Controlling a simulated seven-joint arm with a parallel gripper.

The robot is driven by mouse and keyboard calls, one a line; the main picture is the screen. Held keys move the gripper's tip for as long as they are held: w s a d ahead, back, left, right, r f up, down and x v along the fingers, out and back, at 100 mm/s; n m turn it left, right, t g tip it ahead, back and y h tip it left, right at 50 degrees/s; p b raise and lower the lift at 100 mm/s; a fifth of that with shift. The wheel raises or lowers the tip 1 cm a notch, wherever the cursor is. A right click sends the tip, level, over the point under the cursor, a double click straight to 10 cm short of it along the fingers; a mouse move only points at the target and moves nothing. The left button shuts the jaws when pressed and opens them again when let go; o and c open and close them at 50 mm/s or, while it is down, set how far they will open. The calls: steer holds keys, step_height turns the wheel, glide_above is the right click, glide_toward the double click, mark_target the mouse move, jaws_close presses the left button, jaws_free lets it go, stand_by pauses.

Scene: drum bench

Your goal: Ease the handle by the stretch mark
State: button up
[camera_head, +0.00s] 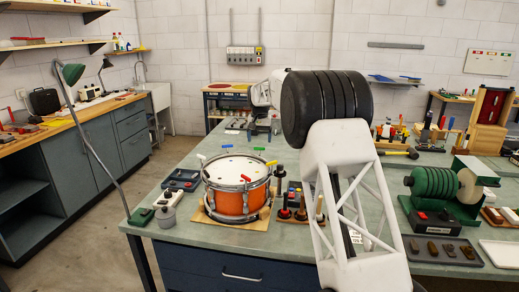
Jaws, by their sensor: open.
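An orange drum (232,204) with a white head (235,168) stands on a wooden board (254,222) on the bench. Small dots show on the head; I cannot tell which is the stretch mark. My gripper (262,130) is open, behind and right of the drum, apart from the handles. Its fingers are small and partly hidden by my arm.
A dark tray (181,180) lies left of the drum and a tool stand (294,208) right of it. A lamp (97,155) leans at the bench's left edge. A green spool (436,182) and a parts tray (442,250) lie to the right. Bare bench top lies before the drum.

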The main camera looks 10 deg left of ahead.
mark_target(260, 148)
steer(key=shift+f, duration=2.55)
steer(key=c, duration=0.9)
